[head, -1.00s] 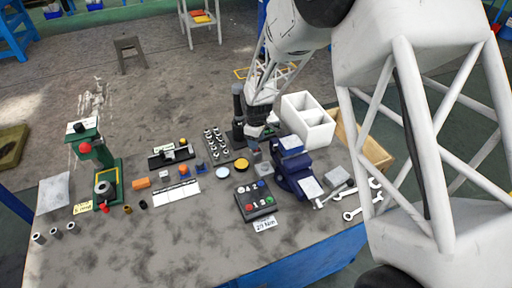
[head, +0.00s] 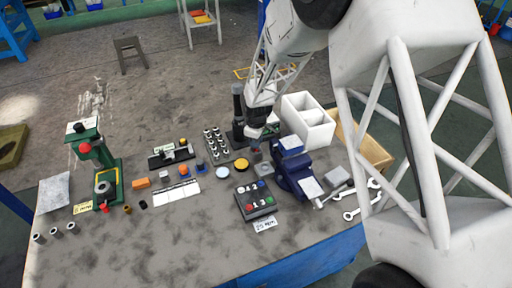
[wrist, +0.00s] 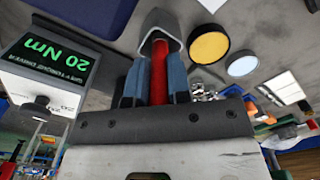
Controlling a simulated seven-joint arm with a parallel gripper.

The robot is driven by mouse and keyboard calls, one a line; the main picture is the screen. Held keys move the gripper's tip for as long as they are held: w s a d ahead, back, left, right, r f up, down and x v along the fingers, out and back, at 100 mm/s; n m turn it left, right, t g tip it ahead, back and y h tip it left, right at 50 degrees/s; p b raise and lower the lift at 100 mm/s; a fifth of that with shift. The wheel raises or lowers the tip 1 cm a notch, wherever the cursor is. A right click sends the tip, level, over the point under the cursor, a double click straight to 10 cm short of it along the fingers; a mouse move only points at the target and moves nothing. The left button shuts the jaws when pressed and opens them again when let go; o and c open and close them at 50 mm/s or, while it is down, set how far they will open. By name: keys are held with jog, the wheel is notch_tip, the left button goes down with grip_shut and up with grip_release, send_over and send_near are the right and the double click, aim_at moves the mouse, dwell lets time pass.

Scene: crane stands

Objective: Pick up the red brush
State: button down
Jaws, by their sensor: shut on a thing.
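In the wrist view, the blue fingers of my gripper (wrist: 157,72) are closed on both sides of a red shaft, which I take as the red brush (wrist: 159,82). The shaft's far end meets a grey, cup-like piece (wrist: 160,24); I cannot tell whether that is the brush's head or a holder. In the head view, my gripper (head: 256,144) is low over the back of the workbench, left of the blue vise. The brush is small and mostly hidden by my gripper there.
The blue vise (head: 291,176) and a white divided box (head: 308,122) stand close on the right. A black button box (head: 254,200) is in front. A rack of small metal parts (head: 212,143) and yellow and white discs lie left.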

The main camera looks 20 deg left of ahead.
jog(key=shift+r, duration=0.1)
jog(key=shift+r, duration=4.9)
jog(key=shift+a, duration=0.15)
jog(key=s+a+f+g+h, duration=0.1)
jog(key=s+a+g+h, duration=0.1)
jog(key=s+a, duration=0.2)
jog(key=shift+s+a+f+g+h, duration=0.15)
jog(key=shift+a+f+g+h, duration=0.25)
jog(key=shift+a, duration=0.3)
jog(key=shift+f, duration=2.95)
jog(key=shift+f, duration=0.55)
